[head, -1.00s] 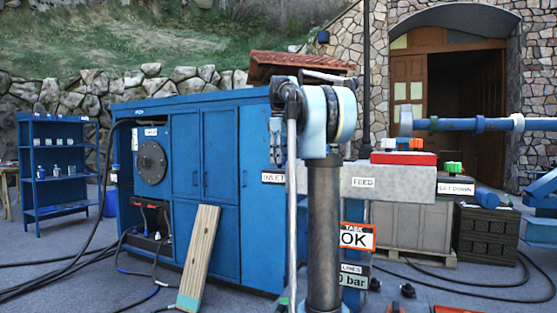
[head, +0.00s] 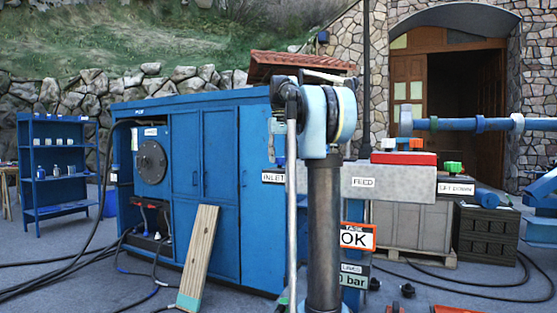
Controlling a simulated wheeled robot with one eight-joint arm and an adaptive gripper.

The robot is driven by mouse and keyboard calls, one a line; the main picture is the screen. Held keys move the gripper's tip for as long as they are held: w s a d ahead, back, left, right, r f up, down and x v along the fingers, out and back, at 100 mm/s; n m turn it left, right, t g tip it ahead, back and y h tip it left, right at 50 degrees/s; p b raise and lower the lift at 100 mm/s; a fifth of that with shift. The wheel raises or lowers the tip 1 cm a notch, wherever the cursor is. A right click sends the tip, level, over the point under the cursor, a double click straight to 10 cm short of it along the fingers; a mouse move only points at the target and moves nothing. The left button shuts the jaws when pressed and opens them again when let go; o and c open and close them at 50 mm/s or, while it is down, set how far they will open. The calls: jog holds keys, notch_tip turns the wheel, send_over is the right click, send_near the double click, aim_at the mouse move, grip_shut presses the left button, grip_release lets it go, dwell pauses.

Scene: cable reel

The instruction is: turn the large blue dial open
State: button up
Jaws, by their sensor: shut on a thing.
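My arm rises in the middle of the head view, and its joint hides most of what is behind it. Part of my gripper (head: 279,143) shows as a narrow grey shape just left of the joint, above the white INLET label. It points down and is shut; its fingertips are small and partly covered. The large blue dial is not clearly visible; the spot at the fingertips blends with the blue cabinet (head: 222,160) behind. How far the dial is turned cannot be told.
A grey block (head: 400,184) with the FEED label stands right of my arm, with red, orange and green parts on top. A blue pipe (head: 465,125) runs above it. A wooden plank (head: 199,258) leans on the cabinet. Black cables lie on the floor.

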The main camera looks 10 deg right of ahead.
jog(key=m, duration=0.4)
jog(key=shift+m, duration=2.1)
jog(key=o, duration=1.1)
jog(key=shift+c, duration=0.2)
notch_tip(320, 180, up, 12)
